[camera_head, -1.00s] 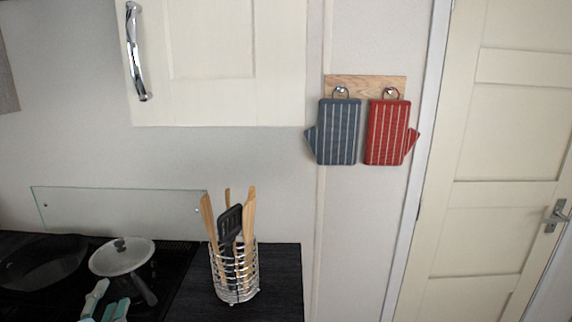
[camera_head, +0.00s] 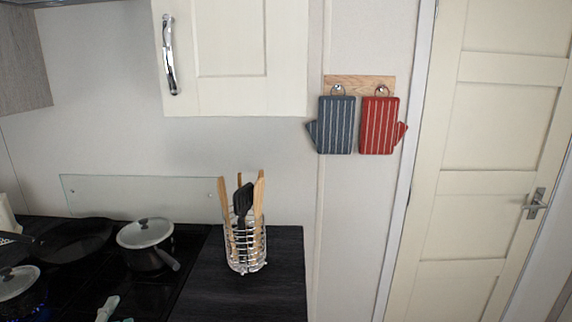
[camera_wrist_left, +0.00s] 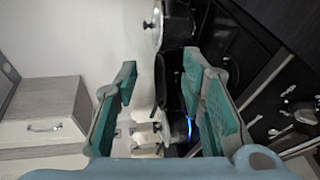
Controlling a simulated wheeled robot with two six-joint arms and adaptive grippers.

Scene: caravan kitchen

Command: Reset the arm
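My left gripper (camera_head: 112,312) shows only as pale and teal fingertips at the bottom edge of the head view, over the front of the hob. In the left wrist view its two teal fingers (camera_wrist_left: 160,95) are spread wide apart with nothing held between them. The rest of the left arm is out of the head view. My right gripper is in neither view.
A lidded pot (camera_head: 147,245), a frying pan (camera_head: 72,240) and another lidded pot (camera_head: 17,285) stand on the black hob. A blue flame (camera_wrist_left: 189,127) burns there. A wire utensil holder (camera_head: 246,250) stands on the dark worktop (camera_head: 285,285), otherwise clear.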

